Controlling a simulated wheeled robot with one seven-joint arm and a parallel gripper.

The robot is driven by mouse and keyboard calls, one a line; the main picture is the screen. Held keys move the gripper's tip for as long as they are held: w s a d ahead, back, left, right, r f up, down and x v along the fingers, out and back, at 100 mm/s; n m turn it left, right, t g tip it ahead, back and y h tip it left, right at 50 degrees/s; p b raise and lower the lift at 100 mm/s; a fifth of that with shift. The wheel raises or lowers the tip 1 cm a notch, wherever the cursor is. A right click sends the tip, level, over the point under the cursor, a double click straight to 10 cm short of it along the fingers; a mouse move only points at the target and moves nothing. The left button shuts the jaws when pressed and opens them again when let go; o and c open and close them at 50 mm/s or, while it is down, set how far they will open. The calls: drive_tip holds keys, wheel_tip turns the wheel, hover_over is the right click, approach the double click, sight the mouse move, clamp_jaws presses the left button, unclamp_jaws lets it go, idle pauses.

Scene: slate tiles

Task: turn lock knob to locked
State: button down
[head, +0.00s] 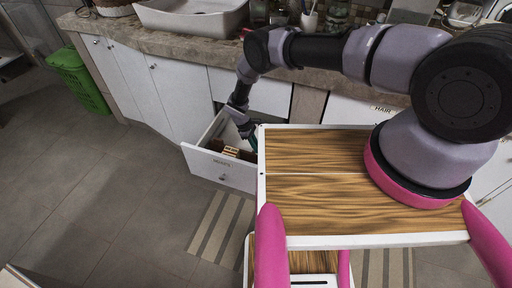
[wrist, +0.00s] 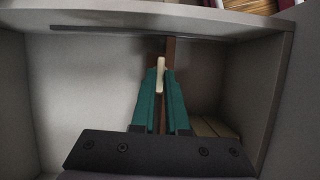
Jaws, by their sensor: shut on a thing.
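My gripper (wrist: 161,74) reaches down into an open white drawer (head: 205,167). In the wrist view its teal fingers are shut on a small cream upright piece (wrist: 160,68), beside a thin brown divider (wrist: 170,53). I cannot tell whether this piece is the lock knob. In the head view the arm hangs over the drawer and my gripper (head: 248,138) is small and partly hidden by the drawer and my own tray. A small round fitting (head: 222,178) shows on the drawer front, too small to read as knob or pull.
Wooden pieces (head: 232,151) lie in the drawer. White cabinets (head: 178,95) run beneath a stone counter (head: 165,43) with a white sink (head: 192,14). A green basket (head: 75,78) stands at the left. The tiled floor (head: 95,190) is clear apart from a striped mat (head: 215,228).

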drive_tip(key=c, duration=0.9)
unclamp_jaws()
drive_tip(key=v, duration=1)
drive_tip(key=shift+a+r, duration=0.1)
drive_tip(key=shift+r, duration=0.25)
